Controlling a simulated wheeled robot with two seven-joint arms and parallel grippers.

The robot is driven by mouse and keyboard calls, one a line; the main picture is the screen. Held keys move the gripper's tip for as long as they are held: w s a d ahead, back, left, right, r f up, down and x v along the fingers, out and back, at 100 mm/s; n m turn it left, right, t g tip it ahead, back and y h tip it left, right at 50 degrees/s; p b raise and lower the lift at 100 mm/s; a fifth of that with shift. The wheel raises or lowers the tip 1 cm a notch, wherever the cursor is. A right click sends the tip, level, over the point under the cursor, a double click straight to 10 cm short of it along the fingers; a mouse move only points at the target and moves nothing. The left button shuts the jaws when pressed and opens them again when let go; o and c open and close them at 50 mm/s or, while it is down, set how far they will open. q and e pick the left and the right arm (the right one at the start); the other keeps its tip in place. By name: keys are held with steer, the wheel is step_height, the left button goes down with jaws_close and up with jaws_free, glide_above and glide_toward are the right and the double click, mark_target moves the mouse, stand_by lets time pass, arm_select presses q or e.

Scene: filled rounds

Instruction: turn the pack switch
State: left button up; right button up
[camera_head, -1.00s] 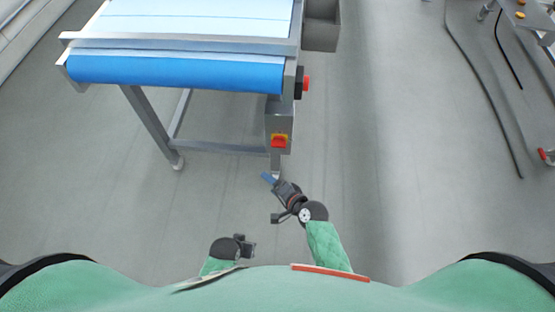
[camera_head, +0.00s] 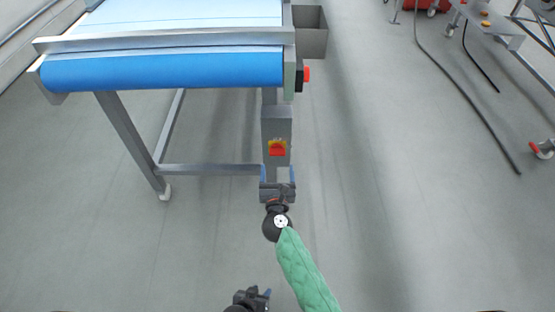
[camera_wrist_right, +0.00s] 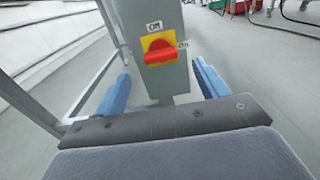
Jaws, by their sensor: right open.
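The pack switch (camera_head: 277,148) is a red knob on a yellow plate, on the front of a grey box below the conveyor's right end. My right gripper (camera_head: 278,173) is open and empty, just below and in front of the switch. Its blue fingers show either side of the grey box in the wrist view, apart from the knob. My left gripper (camera_head: 259,297) is low at the bottom edge; its jaw opening is unclear.
The conveyor (camera_head: 160,70) with its blue belt end stands above and left, on grey legs. A red button (camera_head: 307,74) sticks out at its right side. A grey bin (camera_head: 310,32) hangs behind it. The floor to the right is clear up to a dark cable (camera_head: 460,85).

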mark_target(277, 155)
steer(key=shift+w, duration=3.45)
steer(key=c, duration=1)
